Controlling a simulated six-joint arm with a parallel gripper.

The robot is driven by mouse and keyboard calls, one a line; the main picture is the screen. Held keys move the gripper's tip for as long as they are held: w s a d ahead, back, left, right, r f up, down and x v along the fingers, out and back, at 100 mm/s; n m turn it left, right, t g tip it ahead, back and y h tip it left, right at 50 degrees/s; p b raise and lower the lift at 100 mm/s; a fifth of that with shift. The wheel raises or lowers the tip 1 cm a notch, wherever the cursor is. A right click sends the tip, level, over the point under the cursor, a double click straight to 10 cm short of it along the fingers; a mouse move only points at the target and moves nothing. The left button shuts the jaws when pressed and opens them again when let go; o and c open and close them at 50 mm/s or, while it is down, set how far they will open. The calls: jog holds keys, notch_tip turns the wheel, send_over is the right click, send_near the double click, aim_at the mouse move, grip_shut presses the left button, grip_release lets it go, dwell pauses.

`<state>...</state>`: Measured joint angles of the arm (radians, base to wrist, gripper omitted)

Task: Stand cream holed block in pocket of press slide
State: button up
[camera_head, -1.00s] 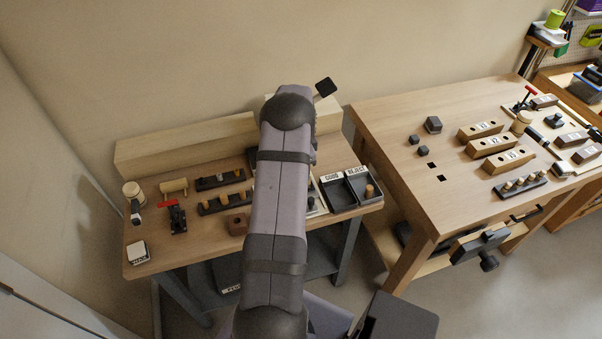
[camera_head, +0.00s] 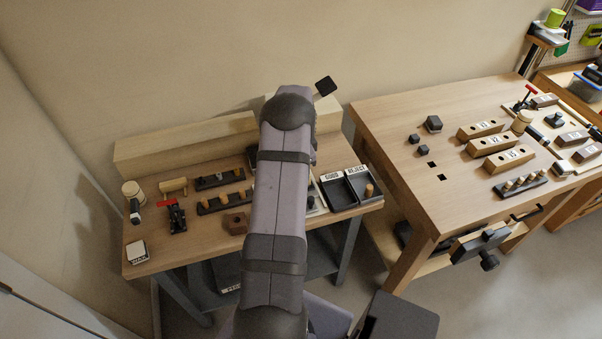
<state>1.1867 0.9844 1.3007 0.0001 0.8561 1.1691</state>
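My arm (camera_head: 275,210) crosses the middle of the left bench and hides what lies behind it. My gripper is hidden; I cannot see its fingers or anything in them. I cannot make out a cream holed block or the press slide with its pocket; they may be behind my arm. A brown block with a dark hole (camera_head: 236,223) sits on the left bench, just left of my arm. A small part of a pale plate (camera_head: 316,200) shows right of my arm.
On the left bench (camera_head: 160,246) are a red-handled clamp (camera_head: 177,216), dark peg racks (camera_head: 222,202), a mallet (camera_head: 133,196) and a GOOD/REJECT tray (camera_head: 338,194) with a wooden peg in REJECT. The right bench (camera_head: 400,115) holds several numbered holed blocks (camera_head: 496,144).

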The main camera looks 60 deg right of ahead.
jog(key=shift+a+f+b, duration=0.1)
jog(key=shift+f+b, duration=0.25)
jog(key=shift+f, duration=0.3)
dwell(0.9)
jog(key=o, duration=1.1)
jog(key=shift+f, duration=0.1)
jog(key=shift+o, duration=0.4)
jog(key=shift+s+a, duration=0.1)
jog(key=shift+a, duration=0.05)
jog(key=shift+r+p, duration=0.4)
jog(key=shift+r, duration=0.2)
jog(key=shift+d+r+p, duration=0.2)
jog(key=shift+r+p, duration=1.75)
jog(key=shift+r, duration=1.15)
jog(key=shift+w, duration=0.2)
